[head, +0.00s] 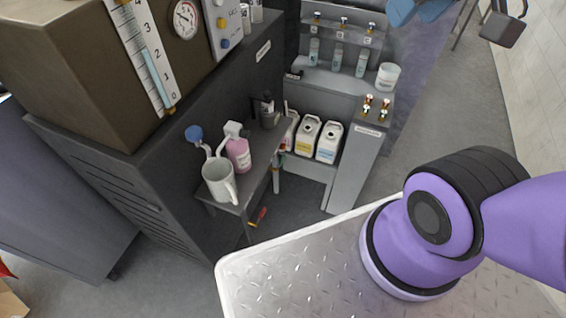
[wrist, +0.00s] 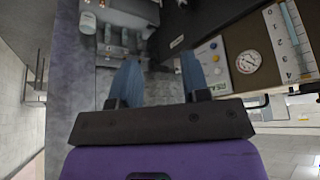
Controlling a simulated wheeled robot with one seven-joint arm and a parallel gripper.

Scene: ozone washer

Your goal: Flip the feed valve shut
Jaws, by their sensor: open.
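My gripper (head: 418,10) is at the top edge of the head view, far to the right of this handle. In the wrist view its two blue fingers (wrist: 157,82) are spread apart with nothing between them. The blue handle cannot be made out in the wrist view.
A white jug (head: 217,180) and pink bottle (head: 239,154) stand on the shelf below the blue handle. White jerrycans (head: 307,134), brass fittings (head: 367,103) and a white tub (head: 387,76) are further back. A gauge (head: 186,19) is on the upper cabinet.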

